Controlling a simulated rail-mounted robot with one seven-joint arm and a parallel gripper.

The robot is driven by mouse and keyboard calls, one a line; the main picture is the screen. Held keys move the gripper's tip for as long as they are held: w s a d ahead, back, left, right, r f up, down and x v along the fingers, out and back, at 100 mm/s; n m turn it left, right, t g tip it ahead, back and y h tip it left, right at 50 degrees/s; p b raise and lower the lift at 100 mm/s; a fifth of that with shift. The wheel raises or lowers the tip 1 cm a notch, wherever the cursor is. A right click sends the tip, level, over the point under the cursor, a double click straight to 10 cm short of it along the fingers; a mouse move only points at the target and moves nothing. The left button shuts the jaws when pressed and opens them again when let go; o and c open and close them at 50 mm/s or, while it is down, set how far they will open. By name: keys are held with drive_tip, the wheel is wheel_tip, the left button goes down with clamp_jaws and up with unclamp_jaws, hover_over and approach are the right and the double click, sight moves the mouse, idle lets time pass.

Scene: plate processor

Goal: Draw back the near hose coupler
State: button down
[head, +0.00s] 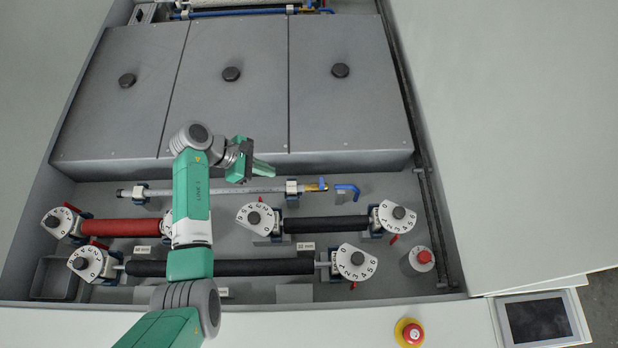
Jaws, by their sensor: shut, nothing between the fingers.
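The near hose coupler (314,187) is a small brass fitting with a blue end, at the right end of a thin grey pipe (240,190) in front of the grey covers. A curved blue hose end (347,190) lies just right of it. I cannot tell whether coupler and hose touch. My gripper (270,169) is shut and empty, above and left of the coupler, near the front edge of the covers. It is apart from the coupler. My forearm hides part of the rollers and valves.
A black roller (325,224) and a longer black roller (220,268) with numbered dials lie in front. A red roller (120,228) is at left. A red-capped canister (420,260) stands at right. Grey covers (230,120) rise behind. Another brass-and-blue coupler (308,6) is at the back.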

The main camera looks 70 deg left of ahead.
sight(320, 181)
drive_tip(key=x, duration=1)
drive_tip(key=shift+f+b, duration=0.1)
drive_tip(key=shift+b, duration=0.2)
drive_tip(key=shift+w+d, duration=0.2)
drive_tip(key=shift+w, duration=0.4)
drive_tip(key=shift+w+d, duration=0.15)
drive_tip(key=shift+w, duration=0.5)
drive_tip(key=shift+w+d+p, duration=0.2)
drive_tip(key=shift+w+p, duration=0.1)
drive_tip(key=shift+w, duration=0.25)
drive_tip(key=shift+w+d+r+p, duration=0.15)
drive_tip(key=shift+w+d+p, duration=0.05)
drive_tip(key=shift+w, duration=0.3)
drive_tip(key=shift+w+d+r+p, duration=0.1)
drive_tip(key=shift+w+d+p, duration=0.1)
drive_tip(key=shift+w, duration=0.35)
drive_tip(key=shift+w+f, duration=0.1)
drive_tip(key=shift+f, duration=0.05)
